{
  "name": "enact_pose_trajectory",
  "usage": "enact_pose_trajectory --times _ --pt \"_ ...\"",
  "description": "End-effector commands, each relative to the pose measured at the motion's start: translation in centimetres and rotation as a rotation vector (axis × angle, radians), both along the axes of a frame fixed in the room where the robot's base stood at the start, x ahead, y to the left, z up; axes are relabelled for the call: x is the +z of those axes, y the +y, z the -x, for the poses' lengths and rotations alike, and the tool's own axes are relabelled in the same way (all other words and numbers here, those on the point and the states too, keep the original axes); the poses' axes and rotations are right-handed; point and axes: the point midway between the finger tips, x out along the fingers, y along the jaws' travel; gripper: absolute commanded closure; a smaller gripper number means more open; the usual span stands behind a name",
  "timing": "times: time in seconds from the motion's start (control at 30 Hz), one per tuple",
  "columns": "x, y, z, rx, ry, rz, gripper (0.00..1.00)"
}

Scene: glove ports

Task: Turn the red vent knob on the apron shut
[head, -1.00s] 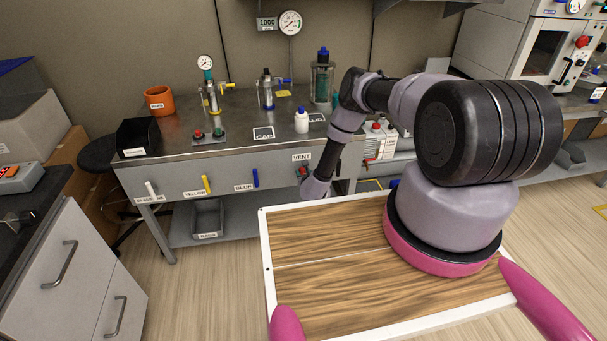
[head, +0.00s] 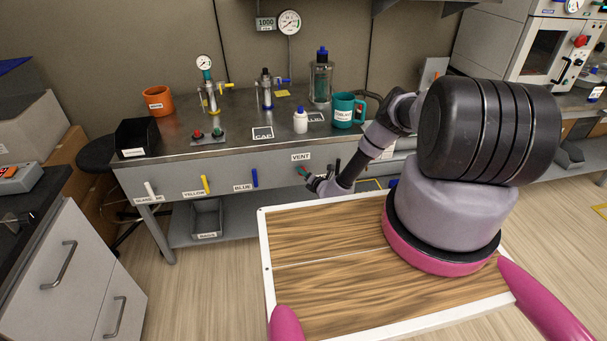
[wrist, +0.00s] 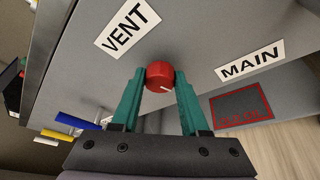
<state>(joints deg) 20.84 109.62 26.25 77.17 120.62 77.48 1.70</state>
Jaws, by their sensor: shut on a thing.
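The red vent knob (wrist: 160,73) is on the grey apron, under the VENT label (wrist: 127,24) in the wrist view. It has a white pointer line, partly visible near its lower edge. My gripper (wrist: 161,80) has its teal fingers on either side of the knob, touching it and shut on it. In the head view my gripper (head: 311,178) is at the apron just below the VENT label (head: 301,157); the knob is mostly hidden there.
A MAIN label (wrist: 249,61) and a red-outlined dark panel (wrist: 241,107) are beside the knob. Yellow (head: 205,184) and blue (head: 255,178) handles stick out of the apron to the left. A teal mug (head: 343,111) stands on the bench above.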

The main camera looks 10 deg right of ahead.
Motion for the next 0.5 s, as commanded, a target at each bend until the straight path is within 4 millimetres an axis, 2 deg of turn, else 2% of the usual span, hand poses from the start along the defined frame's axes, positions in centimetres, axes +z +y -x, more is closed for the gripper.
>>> enact_pose_trajectory --times 0.23,0.5 --pt "-0.19 -0.1 0.07 -0.002 0.001 -0.168 1.0" --pt "-0.19 -0.12 0.03 -0.002 0.0 -0.268 1.0"
